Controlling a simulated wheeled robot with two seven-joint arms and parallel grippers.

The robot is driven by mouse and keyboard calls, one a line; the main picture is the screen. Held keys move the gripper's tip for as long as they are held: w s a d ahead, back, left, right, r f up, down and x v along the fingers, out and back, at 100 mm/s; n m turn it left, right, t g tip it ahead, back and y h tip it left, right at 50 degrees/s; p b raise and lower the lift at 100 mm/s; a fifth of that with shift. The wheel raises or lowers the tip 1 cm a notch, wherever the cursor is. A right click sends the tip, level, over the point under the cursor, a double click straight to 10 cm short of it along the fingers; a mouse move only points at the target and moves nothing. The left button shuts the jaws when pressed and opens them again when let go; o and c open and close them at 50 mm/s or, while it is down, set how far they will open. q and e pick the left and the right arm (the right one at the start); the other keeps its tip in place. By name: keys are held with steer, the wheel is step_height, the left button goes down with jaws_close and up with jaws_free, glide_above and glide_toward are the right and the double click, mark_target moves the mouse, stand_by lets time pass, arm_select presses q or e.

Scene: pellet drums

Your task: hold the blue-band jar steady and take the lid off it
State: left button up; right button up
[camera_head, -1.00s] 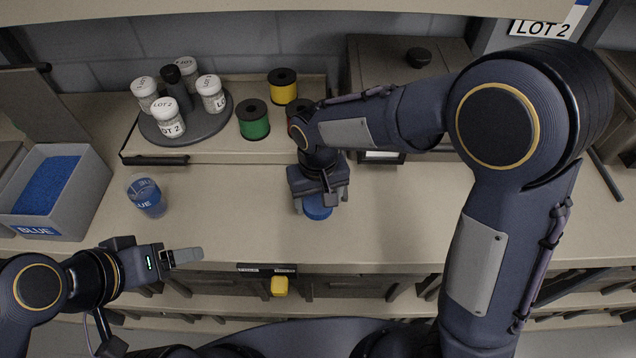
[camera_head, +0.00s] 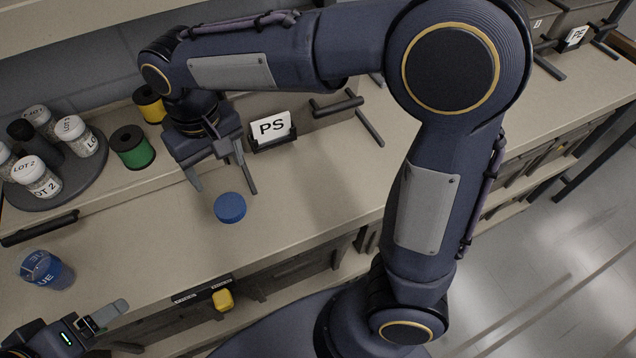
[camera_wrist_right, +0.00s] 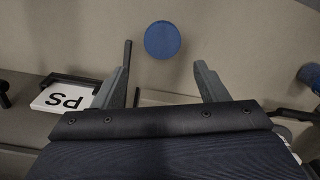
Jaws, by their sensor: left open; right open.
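The jar (camera_head: 50,271) with a blue band marked BLUE stands on the bench at the left in the head view; no lid shows on it. A round blue lid (camera_head: 229,207) lies flat on the bench, well right of the jar, and also shows in the right wrist view (camera_wrist_right: 162,40). My right gripper (camera_head: 222,187) is open and empty just behind and above the lid; its two fingers show apart in the wrist view (camera_wrist_right: 163,72). My left gripper (camera_head: 104,318) is open at the lower left, in front and to the right of the jar, apart from it.
A round turntable (camera_head: 88,178) with lidded LOT 2 jars stands at the back left. A green spool (camera_head: 132,148) and yellow spool (camera_head: 150,104) stand beside it. A PS card (camera_head: 271,127) stands behind the lid. The bench between jar and lid is clear.

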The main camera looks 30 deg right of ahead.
steer(key=s+d+r+m+t+y, duration=0.1)
steer(key=s+d+y, duration=0.15)
steer(key=d, duration=0.35)
steer(key=s+d+m+t+y, duration=0.1)
steer(key=s+d, duration=0.3)
steer(key=d, duration=0.1)
steer(key=s+d+f+m+t, duration=0.2)
steer(key=s+d+t, duration=0.1)
steer(key=s, duration=0.6)
steer(key=shift+s+d+f+t, duration=0.25)
steer(key=shift+d+f+t, duration=0.05)
steer(key=shift+d, duration=0.5)
